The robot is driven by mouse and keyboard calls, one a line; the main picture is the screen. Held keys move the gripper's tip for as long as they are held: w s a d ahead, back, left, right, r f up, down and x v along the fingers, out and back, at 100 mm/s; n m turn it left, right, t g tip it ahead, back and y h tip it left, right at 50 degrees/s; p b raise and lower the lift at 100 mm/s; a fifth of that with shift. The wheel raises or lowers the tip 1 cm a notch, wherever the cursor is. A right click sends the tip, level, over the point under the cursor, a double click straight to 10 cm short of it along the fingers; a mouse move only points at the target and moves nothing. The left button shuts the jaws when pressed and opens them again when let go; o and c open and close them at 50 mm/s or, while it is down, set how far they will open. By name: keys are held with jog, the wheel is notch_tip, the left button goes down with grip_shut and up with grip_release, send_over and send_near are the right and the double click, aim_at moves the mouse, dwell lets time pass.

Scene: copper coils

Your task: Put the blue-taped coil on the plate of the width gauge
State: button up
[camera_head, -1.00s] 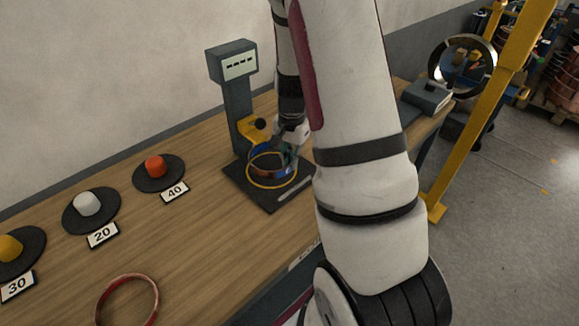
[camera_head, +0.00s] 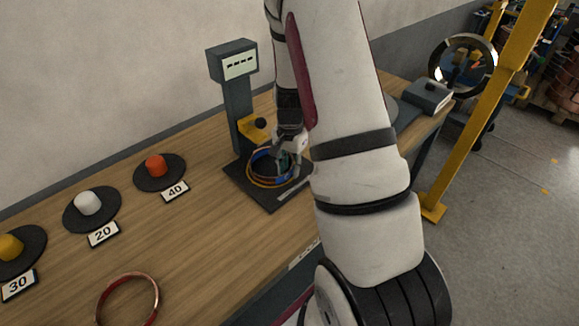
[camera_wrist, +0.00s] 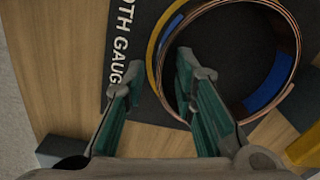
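The blue-taped coil (camera_wrist: 268,92) is a copper ring with blue tape patches. It appears to lie flat on the dark plate (camera_head: 268,203) of the width gauge (camera_head: 238,110), inside a yellow circle. In the wrist view, the yellow line (camera_wrist: 150,72) shows just outside the coil's left side. My gripper (camera_wrist: 156,82) is open over the plate. One finger is inside the ring and the other outside, with the coil's wall between them and gaps visible. In the head view, my arm and gripper (camera_head: 286,150) hide part of the coil.
A red-taped coil (camera_head: 128,300) lies on the table's near part. Dark round pads with an orange (camera_head: 155,165), a white (camera_head: 87,203) and a yellow (camera_head: 10,247) peg stand left, labelled 40, 20 and 30. A yellow post (camera_head: 480,120) stands right. A yellow jaw (camera_head: 252,130) is on the gauge.

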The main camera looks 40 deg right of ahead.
notch_tip(320, 180, up, 12)
jog(key=s+a+r+n+t, duration=0.1)
jog(key=s+a+r+n, duration=0.15)
jog(key=a+r, duration=0.5)
jog(key=s+a+r+n+t, duration=0.1)
jog(key=s+a+r+n, duration=0.4)
jog(key=s+a+n, duration=0.1)
jog(key=s+a+r+n+t, duration=0.2)
jog(key=s+a+r+n, duration=0.3)
jog(key=s+a, duration=0.3)
jog(key=s+n, duration=0.1)
jog(key=s, duration=0.2)
jog(key=shift+s+a+r, duration=0.2)
jog(key=shift+r, duration=0.05)
